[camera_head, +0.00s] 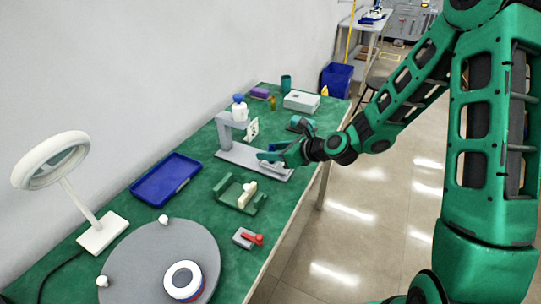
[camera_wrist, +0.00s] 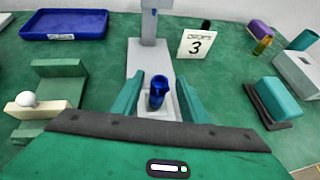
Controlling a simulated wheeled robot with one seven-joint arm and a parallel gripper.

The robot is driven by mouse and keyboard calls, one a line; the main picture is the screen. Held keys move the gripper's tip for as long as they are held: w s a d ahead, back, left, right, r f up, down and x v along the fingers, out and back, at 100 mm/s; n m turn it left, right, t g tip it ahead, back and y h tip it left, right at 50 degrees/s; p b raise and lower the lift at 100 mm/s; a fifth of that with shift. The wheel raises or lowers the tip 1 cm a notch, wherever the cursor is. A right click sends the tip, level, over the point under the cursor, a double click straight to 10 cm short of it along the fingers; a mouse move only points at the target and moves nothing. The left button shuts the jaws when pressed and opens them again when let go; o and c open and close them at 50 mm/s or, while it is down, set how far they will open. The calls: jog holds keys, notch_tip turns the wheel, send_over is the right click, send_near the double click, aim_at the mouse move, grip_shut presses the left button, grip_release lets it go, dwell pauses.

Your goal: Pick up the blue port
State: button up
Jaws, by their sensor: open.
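The blue port (camera_wrist: 157,92) is a small dark blue cylinder in the wrist view. It stands upright on the pale base of a grey stand (camera_wrist: 135,60). My gripper (camera_wrist: 159,80) is open, with one teal finger on each side of the port and visible gaps between. I cannot tell how far its fingertips are above the base. In the head view my gripper (camera_head: 268,157) is low over the base of the grey stand (camera_head: 234,152), and the port is not clearly visible there.
A card marked 3 (camera_wrist: 195,43) stands right of the stand's post. A teal block in a dark holder (camera_wrist: 279,101) is farther right. A green fixture with a cream bar (camera_wrist: 40,108) is left. A blue tray (camera_head: 165,180), ring lamp (camera_head: 50,160) and grey turntable (camera_head: 135,265) share the table.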

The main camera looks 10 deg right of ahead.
jog(key=x, duration=0.3)
jog(key=shift+w+a+f, duration=0.1)
jog(key=shift+a, duration=0.1)
grip_shut()
